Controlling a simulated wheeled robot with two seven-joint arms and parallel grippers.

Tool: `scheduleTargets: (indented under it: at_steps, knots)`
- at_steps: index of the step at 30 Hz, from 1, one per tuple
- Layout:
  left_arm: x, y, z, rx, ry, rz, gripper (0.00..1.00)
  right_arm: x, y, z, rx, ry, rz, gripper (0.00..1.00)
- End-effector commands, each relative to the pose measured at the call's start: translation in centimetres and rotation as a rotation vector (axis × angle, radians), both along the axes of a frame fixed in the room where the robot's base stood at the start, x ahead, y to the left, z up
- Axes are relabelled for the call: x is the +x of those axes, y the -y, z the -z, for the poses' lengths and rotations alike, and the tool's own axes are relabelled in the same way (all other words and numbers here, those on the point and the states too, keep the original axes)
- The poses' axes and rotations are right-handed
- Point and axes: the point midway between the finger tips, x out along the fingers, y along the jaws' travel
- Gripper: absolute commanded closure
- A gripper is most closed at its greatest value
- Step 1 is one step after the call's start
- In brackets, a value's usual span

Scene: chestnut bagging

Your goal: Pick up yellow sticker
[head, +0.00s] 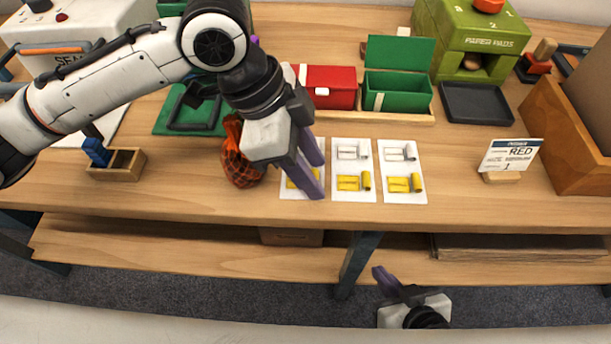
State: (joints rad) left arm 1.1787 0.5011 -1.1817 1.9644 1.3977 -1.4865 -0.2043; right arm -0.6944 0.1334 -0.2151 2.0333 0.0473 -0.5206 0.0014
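Three white cards lie in a row on the table, each with a yellow sticker in its lower part. The yellow sticker on the left card (290,184) is partly hidden behind my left gripper's fingers. The yellow stickers on the middle card (348,183) and right card (398,185) are in plain view, each with a rolled yellow piece at its right end. My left gripper (318,179) is over the left card, its purple fingers apart with nothing seen between them. My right gripper (384,282) is low at the front, below the tabletop edge; only one purple finger shows clearly.
An orange-and-black net bag (238,160) stands just left of my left gripper. A red box (328,84) and an open green box (398,92) stand behind the cards. A sign reading RED (510,156) and a wooden bin (560,140) are at the right.

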Motion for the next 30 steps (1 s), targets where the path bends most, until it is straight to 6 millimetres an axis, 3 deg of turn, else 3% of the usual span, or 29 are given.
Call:
scheduleTargets:
  at_steps: [1, 6, 23, 30]
  knots:
    - [0.0, 0.0, 0.0, 0.0, 0.0, 0.0, 0.71, 0.1, 0.0, 0.0, 0.0, 0.001, -0.001, 1.0]
    - [0.0, 0.0, 0.0, 0.0, 0.0, 0.0, 0.98, 0.2, 0.0, -0.1, -0.001, 0.003, 0.0, 1.0]
    - [0.0, 0.0, -0.3, 0.0, 0.001, 0.0, 1.0, -0.2, 0.1, 0.3, -0.005, -0.007, -0.001, 1.0]
    - [0.1, 0.0, -4.3, -0.002, 0.004, 0.0, 1.0, -0.5, 0.1, -0.4, -0.007, -0.015, -0.001, 1.0]
